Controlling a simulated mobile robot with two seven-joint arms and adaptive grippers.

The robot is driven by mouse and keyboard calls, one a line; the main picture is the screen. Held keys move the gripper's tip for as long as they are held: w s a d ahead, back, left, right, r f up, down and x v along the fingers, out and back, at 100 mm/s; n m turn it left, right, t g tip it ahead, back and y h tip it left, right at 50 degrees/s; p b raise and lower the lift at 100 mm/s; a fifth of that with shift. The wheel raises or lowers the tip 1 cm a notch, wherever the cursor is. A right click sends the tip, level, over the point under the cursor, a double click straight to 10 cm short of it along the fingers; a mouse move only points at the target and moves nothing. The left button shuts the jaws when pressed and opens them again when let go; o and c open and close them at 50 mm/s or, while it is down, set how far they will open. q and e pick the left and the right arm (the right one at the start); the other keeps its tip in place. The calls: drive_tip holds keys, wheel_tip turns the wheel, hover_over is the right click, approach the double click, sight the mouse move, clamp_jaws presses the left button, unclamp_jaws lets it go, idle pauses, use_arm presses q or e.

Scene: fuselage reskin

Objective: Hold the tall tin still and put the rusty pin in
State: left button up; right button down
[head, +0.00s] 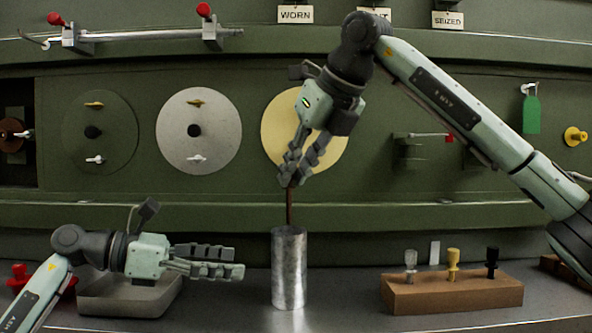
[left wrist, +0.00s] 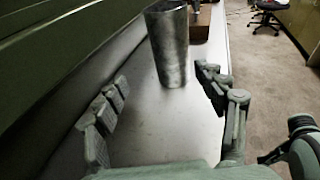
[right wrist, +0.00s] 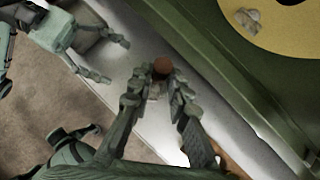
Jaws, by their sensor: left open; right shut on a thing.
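The tall tin (head: 289,270), a grey metal cylinder, stands upright on the bench; it also shows ahead in the left wrist view (left wrist: 170,50). My right gripper (head: 288,174) is shut on the rusty pin (head: 289,208), a thin brown rod held nearly upright above the tin. The pin's lower end meets the tin's top rim; I cannot tell whether it is inside the mouth. The right wrist view shows the pin's brown end (right wrist: 162,66) between the fingertips. My left gripper (head: 239,262) is open and empty, left of the tin, pointing at it, apart from it.
A wooden block (head: 452,294) with several small pegs stands right of the tin. A grey tray (head: 120,303) lies behind my left arm. The green wall behind carries round discs (head: 199,150) and a rail with red knobs (head: 140,36). Bench between left gripper and tin is clear.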

sight(273, 283)
use_arm(q)
drive_tip(key=shift+s+d+f+m+g+y, duration=0.15)
drive_tip(key=shift+s+d+f+m+g, duration=0.15)
drive_tip(key=shift+f, duration=0.2)
drive_tip(key=shift+s+d+f+m+g+y, duration=0.2)
drive_tip(key=shift+s+f+g, duration=0.1)
drive_tip(key=shift+f, duration=0.15)
drive_tip(key=shift+d+f, duration=0.15)
drive_tip(key=shift+x, duration=4.75)
drive_tip(key=shift+w, duration=0.1)
drive_tip(key=c, duration=0.8)
